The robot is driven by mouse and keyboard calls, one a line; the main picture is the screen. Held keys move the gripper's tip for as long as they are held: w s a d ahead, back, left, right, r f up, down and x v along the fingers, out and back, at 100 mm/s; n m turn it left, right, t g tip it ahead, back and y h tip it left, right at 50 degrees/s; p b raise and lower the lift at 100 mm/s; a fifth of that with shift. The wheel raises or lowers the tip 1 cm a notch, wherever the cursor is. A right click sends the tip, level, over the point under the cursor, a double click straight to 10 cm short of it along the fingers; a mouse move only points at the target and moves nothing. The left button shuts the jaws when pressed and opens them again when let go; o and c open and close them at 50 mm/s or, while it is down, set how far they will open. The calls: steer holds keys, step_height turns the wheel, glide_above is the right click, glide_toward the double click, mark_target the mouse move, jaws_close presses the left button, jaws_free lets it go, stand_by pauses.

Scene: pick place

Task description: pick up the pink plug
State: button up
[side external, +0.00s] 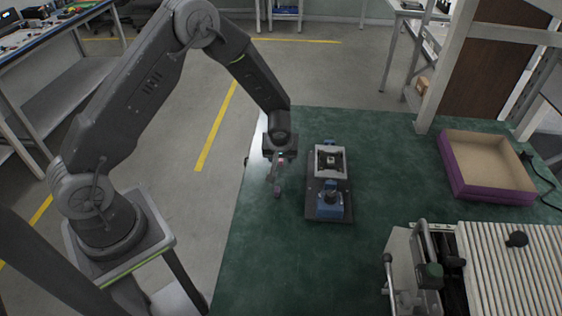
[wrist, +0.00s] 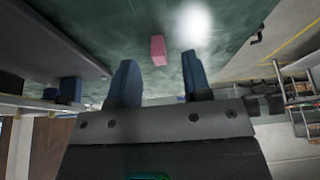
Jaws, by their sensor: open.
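The pink plug (wrist: 158,50) shows in the wrist view as a small pink block on the green table, beyond the tips and between the lines of the two blue fingers. My gripper (wrist: 160,66) is open, with nothing between its fingers. In the side external view my gripper (side external: 276,182) hangs over the left part of the green table, just left of a dark fixture. I cannot clearly make out the pink plug in that view.
The dark fixture (side external: 329,208) holds a grey square frame (side external: 331,161) and a blue part (side external: 329,201). A purple-sided tray (side external: 489,194) lies at the right. A slatted machine (side external: 512,268) stands at the front right. The table (side external: 385,150) between is clear.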

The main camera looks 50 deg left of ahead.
steer(key=shift+x, duration=1.05)
jaws_close()
